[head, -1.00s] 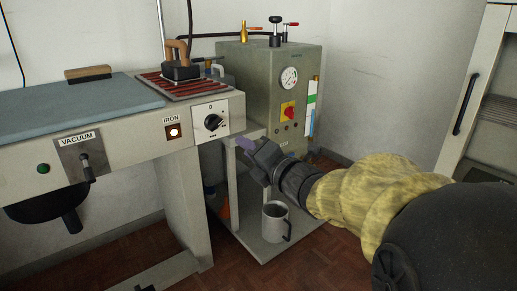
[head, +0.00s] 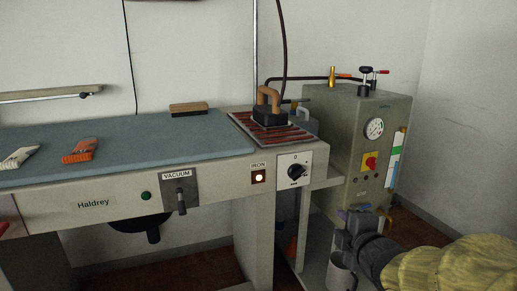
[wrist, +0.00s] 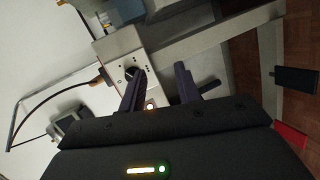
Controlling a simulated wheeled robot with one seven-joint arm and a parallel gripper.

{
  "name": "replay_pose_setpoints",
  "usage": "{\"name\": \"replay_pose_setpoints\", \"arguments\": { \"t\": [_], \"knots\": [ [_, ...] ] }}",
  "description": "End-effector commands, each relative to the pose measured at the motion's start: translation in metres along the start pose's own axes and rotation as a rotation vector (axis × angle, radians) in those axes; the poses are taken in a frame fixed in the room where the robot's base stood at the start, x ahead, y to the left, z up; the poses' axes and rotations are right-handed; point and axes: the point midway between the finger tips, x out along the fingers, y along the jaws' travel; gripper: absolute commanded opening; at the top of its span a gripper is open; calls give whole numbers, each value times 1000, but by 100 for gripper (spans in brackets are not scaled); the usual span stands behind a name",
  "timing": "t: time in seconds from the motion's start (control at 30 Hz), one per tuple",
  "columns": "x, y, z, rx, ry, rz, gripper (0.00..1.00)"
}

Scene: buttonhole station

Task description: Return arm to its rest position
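My arm, in a yellow sleeve (head: 455,265), reaches in from the lower right in the head view.
The ironing table (head: 120,150) fills the left, with the iron (head: 268,113) on its rest. The boiler (head: 345,120) stands right of it. A wooden-backed brush (head: 188,109) and orange folded item (head: 79,151) lie on the table. Open floor shows near my arm.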

Motion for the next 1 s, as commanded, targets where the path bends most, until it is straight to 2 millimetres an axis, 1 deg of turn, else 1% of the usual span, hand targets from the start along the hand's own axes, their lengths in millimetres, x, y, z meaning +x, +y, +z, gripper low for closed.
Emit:
{"name": "replay_pose_setpoints", "arguments": {
  "t": [0.03, 0.07, 0.1, 0.17, 0.3, 0.4, 0.5, 0.67, 0.87, 1.0],
  "knots": [
    [-3, 1, -1, 124, -41, -71, 33],
    [-4, -6, -1, 206, -72, -114, 33],
    [-5, -15, -1, 314, -117, -171, 33],
    [-11, -29, -2, 475, -191, -253, 33],
    [-33, -63, -13, 816, -382, -432, 33],
    [-52, -83, -24, 1009, -520, -534, 33],
    [-73, -98, -36, 1169, -657, -617, 33],
    [-108, -114, -59, 1375, -879, -730, 33],
    [-117, -83, -61, 1379, -878, -724, 33],
    [-125, -56, -63, 1377, -876, -723, 33]
  ]
}}
